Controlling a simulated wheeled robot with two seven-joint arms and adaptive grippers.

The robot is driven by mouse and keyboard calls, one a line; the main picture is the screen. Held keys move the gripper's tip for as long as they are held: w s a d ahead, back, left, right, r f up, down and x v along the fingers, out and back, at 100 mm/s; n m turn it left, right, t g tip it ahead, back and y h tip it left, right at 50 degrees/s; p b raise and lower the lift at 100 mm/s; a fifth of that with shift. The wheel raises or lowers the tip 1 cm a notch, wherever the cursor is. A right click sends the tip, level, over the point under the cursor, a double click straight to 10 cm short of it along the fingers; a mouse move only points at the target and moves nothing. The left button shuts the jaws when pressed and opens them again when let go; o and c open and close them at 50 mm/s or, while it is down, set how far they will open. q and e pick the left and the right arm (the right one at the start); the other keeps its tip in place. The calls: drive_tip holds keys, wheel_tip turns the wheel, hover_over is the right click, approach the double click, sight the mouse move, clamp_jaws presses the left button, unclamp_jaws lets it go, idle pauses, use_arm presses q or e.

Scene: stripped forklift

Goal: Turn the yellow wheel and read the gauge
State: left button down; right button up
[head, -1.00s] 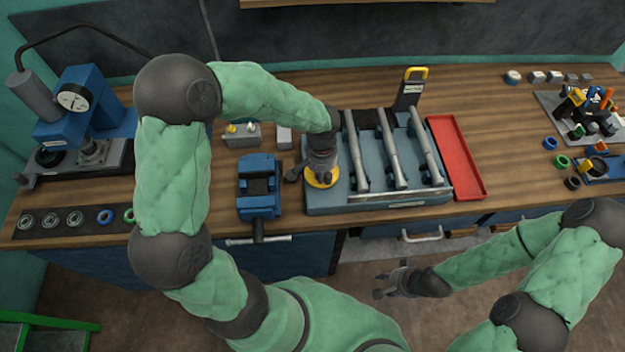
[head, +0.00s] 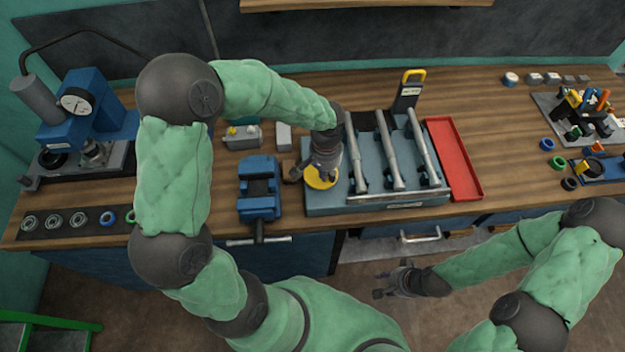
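The yellow wheel (head: 321,180) is at the left end of a grey-blue tray-like fixture (head: 328,205) on the bench. My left gripper (head: 318,176) points down right over the wheel and covers its upper part; I cannot tell whether its fingers grip it. A round white-faced gauge (head: 76,101) is on the blue press (head: 75,130) at the far left; its reading is too small to make out. My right gripper (head: 388,282) is in front of the bench, low and away from it, with its fingers apart and empty.
Several metal bars (head: 390,150) lie across the fixture. A red tray (head: 455,160) is to its right and a blue vise (head: 259,190) to its left. Small rings and a tool board (head: 548,104) are at the right. The bench between red tray and rings is clear.

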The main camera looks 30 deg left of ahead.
use_arm(q)
drive_tip(key=shift+a+r+p, duration=0.25)
drive_tip(key=shift+r+p, duration=0.35)
drive_tip(key=shift+r, duration=0.35)
wheel_tip(320, 180, up, 3)
drive_tip(key=shift+s+a+f+p, duration=0.1)
drive_tip(key=shift+a+p, duration=0.05)
drive_tip(key=shift+p, duration=0.75)
